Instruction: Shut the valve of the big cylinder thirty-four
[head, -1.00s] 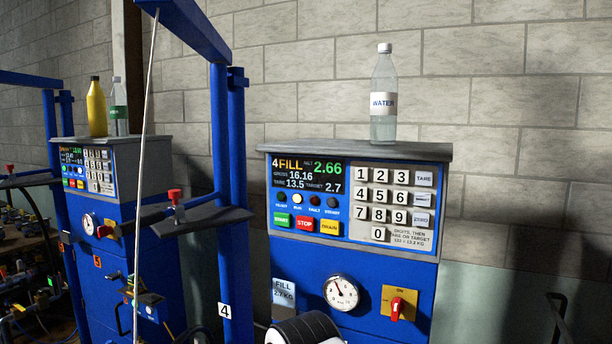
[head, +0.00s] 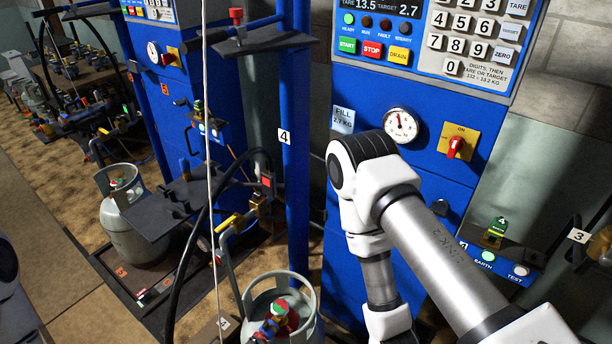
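A grey gas cylinder (head: 247,302) with a round collar stands at the bottom middle, below the blue post marked 4. On its top is a valve (head: 280,314) with red, green and blue parts; whether it is open or shut cannot be told. Another grey cylinder (head: 138,240) stands further left on a dark platform. I cannot read the number thirty-four on either. My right arm reaches in from the lower right and bends down in front of the blue cabinet; its gripper is out of the picture. My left gripper is not in view either.
The blue filling cabinet (head: 360,80) has a lit green ready light, a gauge (head: 401,125) and a red knob on a yellow plate (head: 456,146). A pale cord (head: 209,160) and dark hoses hang near the front cylinder. Brown floor lies open at left.

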